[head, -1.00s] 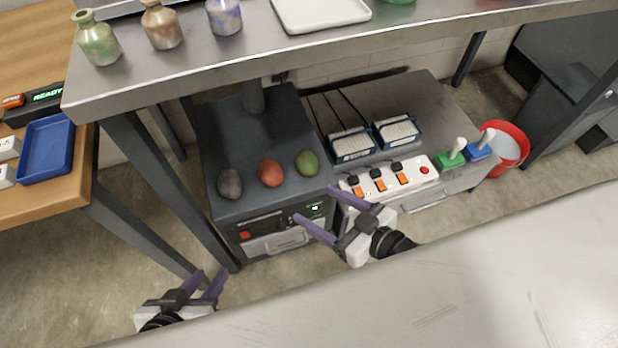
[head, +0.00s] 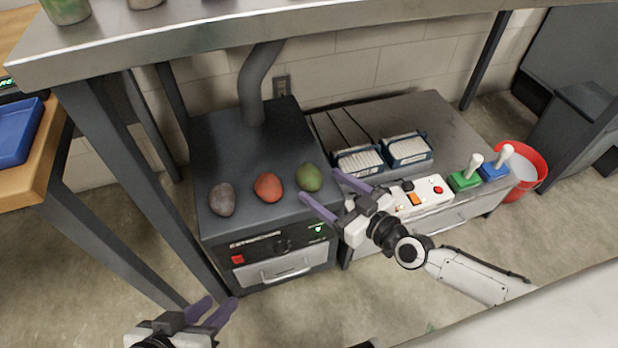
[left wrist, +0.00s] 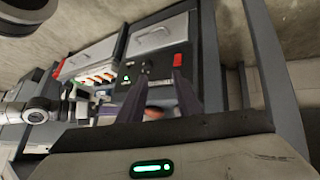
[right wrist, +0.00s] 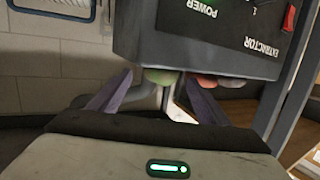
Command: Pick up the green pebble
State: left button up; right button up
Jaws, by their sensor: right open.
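The green pebble (head: 309,177) lies on the dark top of the extractor cabinet (head: 215,135), the rightmost of three pebbles in a row. My right gripper (head: 319,190) is open and empty just right of the green pebble, its purple fingers pointing toward it. In the right wrist view the green pebble (right wrist: 163,76) shows between the fingers, partly hidden by the cabinet edge. My left gripper (head: 212,308) is low in front of the cabinet, fingers apart and empty. It also shows in the left wrist view (left wrist: 180,92).
A red pebble (head: 268,187) and a grey pebble (head: 222,199) sit left of the green one. A steel shelf (head: 330,18) overhangs behind. A duct (head: 256,85) rises from the cabinet's back. A switch panel (head: 425,196) and racks stand right.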

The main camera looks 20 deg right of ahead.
aim_at(318, 182)
jog(key=x, duration=0.3)
jog(key=shift+w+a+b, duration=0.15)
jog(key=shift+w+b, duration=0.1)
jog(key=shift+b, duration=0.05)
jog(key=shift+c, duration=0.3)
jog(key=shift+r, duration=0.1)
jog(key=c, duration=1.3)
